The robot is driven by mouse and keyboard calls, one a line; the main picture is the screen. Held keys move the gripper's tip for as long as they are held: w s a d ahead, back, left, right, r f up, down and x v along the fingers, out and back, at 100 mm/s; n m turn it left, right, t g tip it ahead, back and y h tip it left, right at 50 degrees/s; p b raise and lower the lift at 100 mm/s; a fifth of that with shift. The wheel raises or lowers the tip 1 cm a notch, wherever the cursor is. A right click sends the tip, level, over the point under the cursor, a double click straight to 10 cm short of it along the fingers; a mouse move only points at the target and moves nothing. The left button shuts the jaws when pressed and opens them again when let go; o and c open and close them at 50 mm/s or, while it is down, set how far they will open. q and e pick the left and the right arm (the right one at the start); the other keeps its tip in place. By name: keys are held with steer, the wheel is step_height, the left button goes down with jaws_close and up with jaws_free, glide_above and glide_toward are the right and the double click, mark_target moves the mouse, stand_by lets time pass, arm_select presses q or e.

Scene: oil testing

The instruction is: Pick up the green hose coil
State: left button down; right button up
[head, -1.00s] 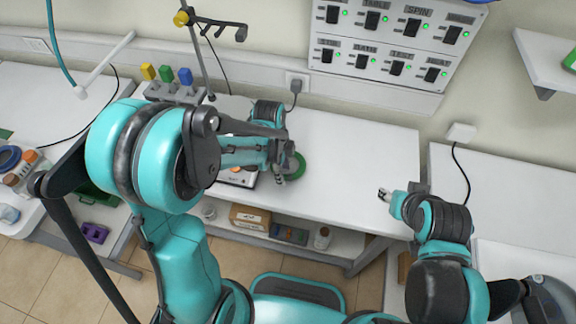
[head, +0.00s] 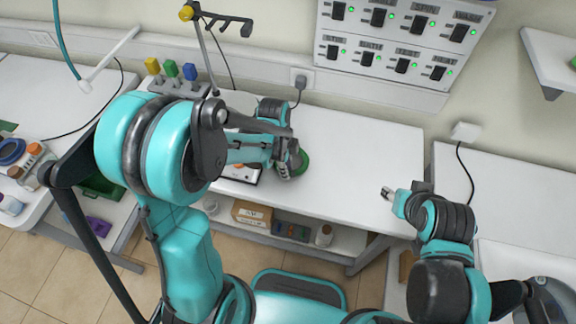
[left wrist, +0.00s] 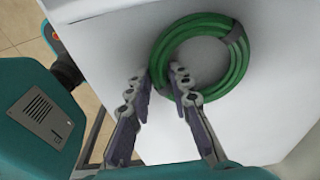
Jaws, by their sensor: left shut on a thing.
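The green hose coil (left wrist: 240,62) is a ring of several turns with a dark band at its upper right, over the white tabletop in the left wrist view. In the head view only part of the coil (head: 303,161) shows at my left gripper. My left gripper (left wrist: 160,80) is shut on the coil's rim, with one finger outside the ring and the other at its inner side. I cannot tell whether the coil touches the table. My right gripper (head: 388,193) is apart from it on the right, too small to tell if open.
A small device with an orange knob (head: 240,170) is beside the left gripper, partly hidden. Yellow-, green- and blue-topped items (head: 171,72) stand in a holder at the back left. The white table (head: 360,165) is clear right of the coil. A switch panel (head: 400,40) is on the wall.

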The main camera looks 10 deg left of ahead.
arm_select(q)
steer(key=shift+r, duration=0.45)
step_height(320, 180, up, 3)
steer(key=shift+p, duration=0.7)
steer(key=s+d+r+p, duration=0.2)
steer(key=s+d+r, duration=0.2)
steer(key=d, duration=0.7)
step_height(320, 180, up, 3)
steer(key=shift+f, duration=0.1)
